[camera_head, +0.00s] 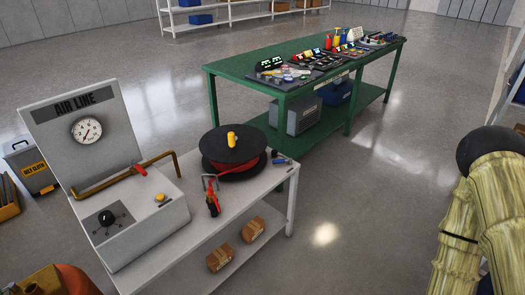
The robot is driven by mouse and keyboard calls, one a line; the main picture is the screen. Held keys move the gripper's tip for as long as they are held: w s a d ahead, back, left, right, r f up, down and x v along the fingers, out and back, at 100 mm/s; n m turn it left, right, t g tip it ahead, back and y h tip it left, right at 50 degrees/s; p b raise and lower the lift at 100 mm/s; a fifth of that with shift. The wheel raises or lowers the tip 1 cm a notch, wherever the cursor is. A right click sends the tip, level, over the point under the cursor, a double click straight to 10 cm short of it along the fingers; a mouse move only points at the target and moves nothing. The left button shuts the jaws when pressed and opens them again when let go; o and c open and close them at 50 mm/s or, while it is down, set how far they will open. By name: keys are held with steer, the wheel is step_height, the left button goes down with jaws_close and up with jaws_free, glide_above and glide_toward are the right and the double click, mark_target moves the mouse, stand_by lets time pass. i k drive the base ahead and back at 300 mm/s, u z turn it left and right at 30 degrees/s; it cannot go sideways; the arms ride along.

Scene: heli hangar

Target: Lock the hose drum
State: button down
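The hose drum (235,164) is a black reel with red hose wound between its flanges. It sits at the far right part of the white bench (262,200), left of the picture's middle. A yellow knob or handle (232,140) stands on top of the drum; I cannot tell whether it is a lock or how it is set. A red and black nozzle-like tool (212,206) is in front of the drum, beside a thin grey bracket. Part of my arm shows at the right edge, well apart from the drum. My gripper is not in view.
An air line panel (93,135) with a gauge, bent brass pipe (122,178) and red lever stands left of the drum. Small cardboard boxes (219,258) lie on the lower shelf. A green table (255,84) with tools stands behind. The floor right of the bench is clear.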

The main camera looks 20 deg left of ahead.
mark_target(282, 162)
steer(key=u, duration=0.55)
steer(key=i, duration=0.65)
steer(key=u, duration=0.4)
